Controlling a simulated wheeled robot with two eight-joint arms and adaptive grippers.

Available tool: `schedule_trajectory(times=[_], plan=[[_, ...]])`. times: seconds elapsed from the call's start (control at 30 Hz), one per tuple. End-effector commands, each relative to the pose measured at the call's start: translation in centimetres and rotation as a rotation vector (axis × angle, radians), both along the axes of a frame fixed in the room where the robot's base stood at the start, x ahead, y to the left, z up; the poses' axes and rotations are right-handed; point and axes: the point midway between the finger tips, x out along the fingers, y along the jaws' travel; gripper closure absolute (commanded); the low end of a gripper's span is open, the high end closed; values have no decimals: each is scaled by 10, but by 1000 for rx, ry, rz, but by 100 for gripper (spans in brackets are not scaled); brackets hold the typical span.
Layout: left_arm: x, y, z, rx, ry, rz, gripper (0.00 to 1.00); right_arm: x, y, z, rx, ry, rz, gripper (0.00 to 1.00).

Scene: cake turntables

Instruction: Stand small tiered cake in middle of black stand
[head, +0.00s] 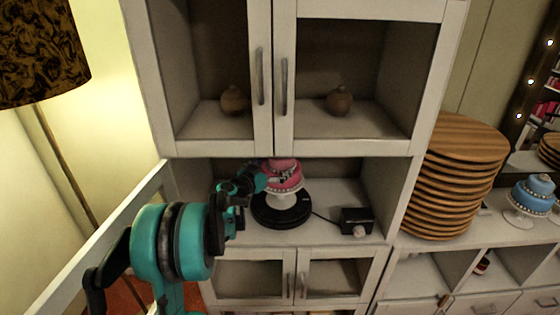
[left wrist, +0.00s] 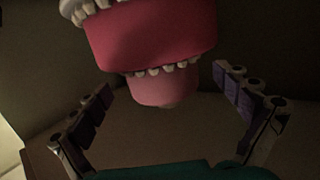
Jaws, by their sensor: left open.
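The small tiered cake (head: 284,180), pink and red with white beading on a white pedestal foot, stands upright on the black stand (head: 268,219) in the cabinet's open niche. Its foot looks near the middle of the round black top. My left gripper (head: 262,181) is at the cake's left side and hides part of it. In the left wrist view the cake (left wrist: 150,42) shows upside down, with its fingers (left wrist: 164,92) spread open on either side. I cannot tell whether a finger touches it. My right gripper is not in view.
A black box (head: 356,217) with a pale knob is wired to the stand on its right. Glass-door cupboards with brown vases (head: 338,101) hang above the niche. Stacked wooden boards (head: 455,180) and a blue cake (head: 533,196) stand on the right-hand cabinet.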

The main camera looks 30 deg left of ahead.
Motion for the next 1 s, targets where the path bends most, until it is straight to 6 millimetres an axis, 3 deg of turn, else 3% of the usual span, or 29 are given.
schedule_trajectory(times=[0.1, 0.3, 0.57, 0.63, 0.73, 0.83, 1.0], plan=[[-28, 2, 7, 0, 0, 3, 0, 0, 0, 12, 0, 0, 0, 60], [-62, 3, 11, 0, 0, 3, 0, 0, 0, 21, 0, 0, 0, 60], [-76, 2, 11, 1, 1, 0, 0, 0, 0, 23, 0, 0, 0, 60], [-76, -6, 12, -4, 13, -10, 0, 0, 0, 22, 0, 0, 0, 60], [-79, -41, 15, -23, 69, -52, 0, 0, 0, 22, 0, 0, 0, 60], [-93, -102, 17, -53, 179, -113, 0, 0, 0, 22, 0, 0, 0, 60], [-152, -205, 5, -83, 423, -176, 0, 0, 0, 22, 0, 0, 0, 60]])
